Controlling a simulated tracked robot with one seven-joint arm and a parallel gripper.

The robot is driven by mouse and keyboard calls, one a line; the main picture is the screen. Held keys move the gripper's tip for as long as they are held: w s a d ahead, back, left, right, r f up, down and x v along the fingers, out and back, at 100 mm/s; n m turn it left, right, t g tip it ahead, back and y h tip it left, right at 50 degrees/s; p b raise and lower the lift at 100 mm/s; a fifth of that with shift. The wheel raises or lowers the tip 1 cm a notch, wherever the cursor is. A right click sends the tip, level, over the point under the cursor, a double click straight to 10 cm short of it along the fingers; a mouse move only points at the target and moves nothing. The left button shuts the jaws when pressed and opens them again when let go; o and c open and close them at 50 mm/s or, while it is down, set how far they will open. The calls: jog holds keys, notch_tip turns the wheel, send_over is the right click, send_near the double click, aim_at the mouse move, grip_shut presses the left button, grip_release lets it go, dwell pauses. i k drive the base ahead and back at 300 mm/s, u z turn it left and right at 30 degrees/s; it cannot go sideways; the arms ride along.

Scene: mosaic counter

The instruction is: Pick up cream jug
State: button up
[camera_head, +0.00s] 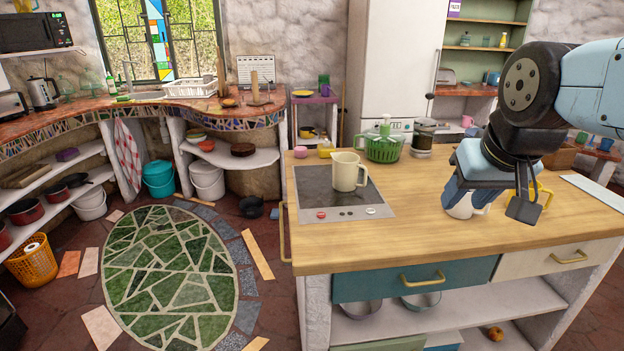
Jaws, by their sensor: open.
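A cream jug (345,172) stands upright on the dark hob, with its handle to the right. My gripper (488,202) is at the right of the counter, well to the right of the jug and apart from it. It points down with its fingers spread. A white cup-like thing (463,208) is partly hidden behind the left finger. I cannot tell whether the finger touches it.
The hob (312,195) lies on the wooden counter (420,248). A yellow object (545,194) is beside my gripper. The counter front is clear.

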aim_at(346, 165)
jog(key=z, duration=0.3)
jog(key=i, duration=0.1)
jog(key=u, duration=2.35)
jog(key=k, duration=0.75)
jog(key=z, duration=1.4)
jog(key=i, duration=1)
jog(key=z, duration=0.05)
